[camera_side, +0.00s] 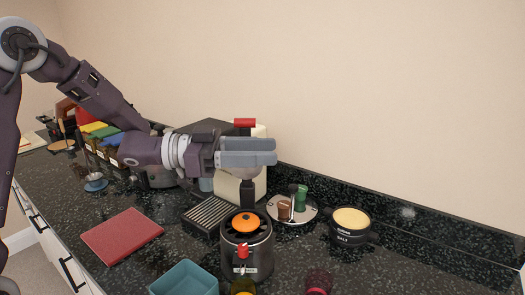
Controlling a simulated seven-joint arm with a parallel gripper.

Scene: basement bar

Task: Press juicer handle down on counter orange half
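The juicer (262,255) is a dark metal cylinder on the black counter. A red grip (244,123), seemingly the handle's end, shows just above and behind my gripper. My gripper (262,151) points right, level, in front of the upper juicer parts, and hides much of the handle. Its two grey fingers overlap in this view, so their gap and any contact with the handle cannot be told.
A red board (122,236) lies at left. A teal bin (184,279) and a glass of yellow liquid (242,288) stand in front. A ribbed drip tray (208,214), a round tray (310,211) and a salt tub (350,238) flank the juicer. The right counter is mostly clear.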

